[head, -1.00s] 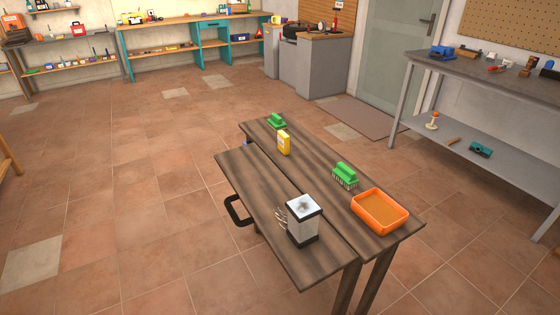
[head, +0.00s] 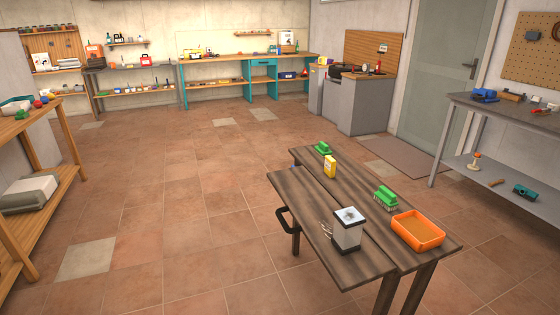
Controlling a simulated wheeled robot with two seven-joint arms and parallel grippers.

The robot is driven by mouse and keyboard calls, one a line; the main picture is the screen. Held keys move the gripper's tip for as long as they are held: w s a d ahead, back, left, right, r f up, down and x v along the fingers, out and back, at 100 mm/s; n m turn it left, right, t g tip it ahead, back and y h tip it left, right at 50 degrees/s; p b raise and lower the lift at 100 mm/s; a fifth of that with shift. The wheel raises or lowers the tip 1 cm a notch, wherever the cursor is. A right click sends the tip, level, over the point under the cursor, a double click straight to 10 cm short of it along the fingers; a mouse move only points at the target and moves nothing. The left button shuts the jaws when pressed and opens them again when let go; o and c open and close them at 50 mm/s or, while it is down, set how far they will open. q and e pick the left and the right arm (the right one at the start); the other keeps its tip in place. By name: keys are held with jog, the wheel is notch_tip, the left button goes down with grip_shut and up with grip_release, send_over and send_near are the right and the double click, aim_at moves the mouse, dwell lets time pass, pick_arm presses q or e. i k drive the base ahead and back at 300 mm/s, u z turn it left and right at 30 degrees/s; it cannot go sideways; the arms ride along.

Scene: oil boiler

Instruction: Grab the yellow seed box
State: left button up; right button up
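The yellow seed box (head: 330,167) stands upright on the dark wooden bench (head: 363,222), towards its far end. A green brush (head: 322,148) lies just behind it, and another green brush (head: 386,197) sits nearer, to its right. Neither of my grippers shows in the head view, and nothing is touching the box.
The bench also holds an orange tray (head: 418,230) and a white and black container (head: 348,229). A grey workbench (head: 520,115) stands at the right and wooden shelving (head: 50,185) at the left. The tiled floor left of the bench is clear.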

aim_at(330, 163)
jog(key=u, duration=0.65)
jog(key=i, duration=0.8)
jog(key=u, duration=0.2)
